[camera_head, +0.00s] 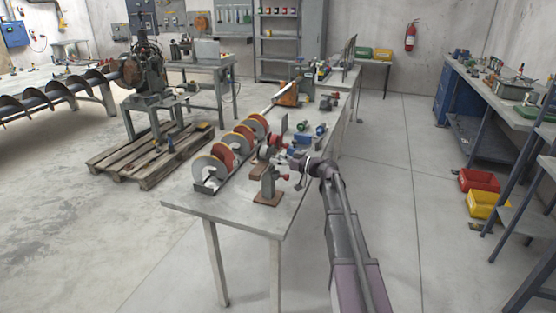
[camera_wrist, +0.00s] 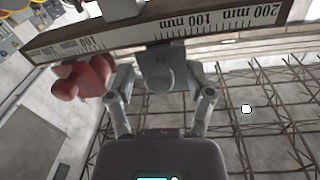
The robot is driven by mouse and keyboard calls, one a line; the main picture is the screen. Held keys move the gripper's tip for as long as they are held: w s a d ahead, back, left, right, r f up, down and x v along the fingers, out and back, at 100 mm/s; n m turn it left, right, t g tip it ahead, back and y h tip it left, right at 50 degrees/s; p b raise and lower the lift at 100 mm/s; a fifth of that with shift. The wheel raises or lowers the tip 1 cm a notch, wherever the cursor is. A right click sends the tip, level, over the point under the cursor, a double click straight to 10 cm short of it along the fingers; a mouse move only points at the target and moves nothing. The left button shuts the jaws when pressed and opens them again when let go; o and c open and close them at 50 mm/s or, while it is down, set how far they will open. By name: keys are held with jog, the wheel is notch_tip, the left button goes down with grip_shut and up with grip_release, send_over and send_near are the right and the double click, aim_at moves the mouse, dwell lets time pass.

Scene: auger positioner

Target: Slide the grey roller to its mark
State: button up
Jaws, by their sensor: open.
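In the wrist view, a rail (camera_wrist: 230,30) with printed millimetre scales runs across the top, slightly tilted. A grey block with a rounded end (camera_wrist: 168,68), which looks like the grey roller, hangs at the rail's edge. My gripper (camera_wrist: 160,80) is open, with one finger on each side of this grey piece and gaps to both. A red lobed knob (camera_wrist: 84,78) sits just left of the left finger. I cannot make out which mark belongs to the roller. In the head view, my gripper (camera_head: 299,165) is at the bench's right side, beside the auger (camera_head: 230,152); the roller is too small to tell there.
The long grey bench (camera_head: 235,213) has a bare near corner. A red-brown stand (camera_head: 268,187) is close to my gripper. Blue and red parts (camera_head: 303,133) lie farther along. A wooden pallet (camera_head: 150,157) is on the left floor.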

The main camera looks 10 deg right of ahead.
grip_shut()
jog(key=s+a, duration=0.1)
jog(key=s, duration=0.2)
jog(key=s+a, duration=0.1)
jog(key=shift+s+a, duration=0.2)
jog(key=shift+a, duration=0.1)
grip_release()
jog(key=shift+d, duration=0.1)
jog(key=v, duration=1.2)
